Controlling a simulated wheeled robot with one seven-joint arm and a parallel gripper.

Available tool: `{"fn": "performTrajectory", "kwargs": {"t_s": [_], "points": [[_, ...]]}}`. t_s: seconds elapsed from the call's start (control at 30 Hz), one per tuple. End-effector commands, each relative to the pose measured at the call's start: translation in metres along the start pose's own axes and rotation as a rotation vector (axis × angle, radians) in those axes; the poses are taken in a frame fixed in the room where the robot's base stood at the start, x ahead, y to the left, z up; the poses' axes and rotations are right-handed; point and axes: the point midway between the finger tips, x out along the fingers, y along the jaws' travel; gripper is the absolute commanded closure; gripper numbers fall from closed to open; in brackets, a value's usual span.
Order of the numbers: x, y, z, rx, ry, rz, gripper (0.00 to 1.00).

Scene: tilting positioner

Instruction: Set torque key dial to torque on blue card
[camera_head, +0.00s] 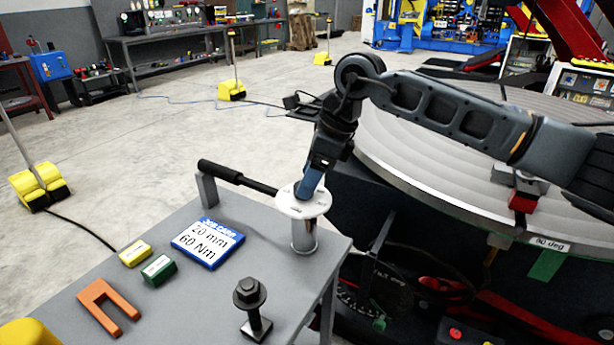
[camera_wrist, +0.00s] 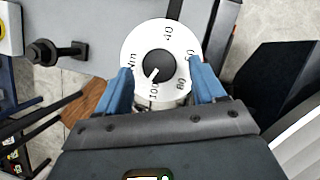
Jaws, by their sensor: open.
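The blue-edged job card (camera_head: 208,243) lies on the grey table and reads 20 mm and 60 Nm. The white torque dial (camera_head: 290,207) sits on top of a grey post at the table's far right corner. In the wrist view, the dial (camera_wrist: 140,37) has a black centre knob (camera_wrist: 159,65) with a white pointer aimed down, near the mark that looks like 100. A 40 shows at the top; other marks are partly covered. My gripper (camera_head: 308,188) is open over the dial; in the wrist view its blue fingers (camera_wrist: 159,74) stand either side of the knob, apart from it.
A black handle (camera_head: 238,178) reaches from a bracket to the dial. The table also holds a large bolt (camera_head: 250,295), an orange fork (camera_head: 107,305), and yellow (camera_head: 135,253) and green (camera_head: 159,269) blocks. A large round positioner plate (camera_head: 400,150) stands close on the right.

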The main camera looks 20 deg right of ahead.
Motion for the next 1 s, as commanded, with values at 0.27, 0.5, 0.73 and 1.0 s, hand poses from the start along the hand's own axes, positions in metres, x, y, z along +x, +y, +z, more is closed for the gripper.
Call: {"fn": "performTrajectory", "kwargs": {"t_s": [0.27,0.5,0.73,1.0], "points": [[0.016,0.0,0.0,0.001,-0.001,0.0,0.31],[0.017,0.0,0.0,0.001,-0.001,0.0,0.35],[0.016,0.0,0.0,0.001,-0.001,0.0,0.57],[0.016,0.0,0.0,0.001,-0.002,0.0,0.83]]}}
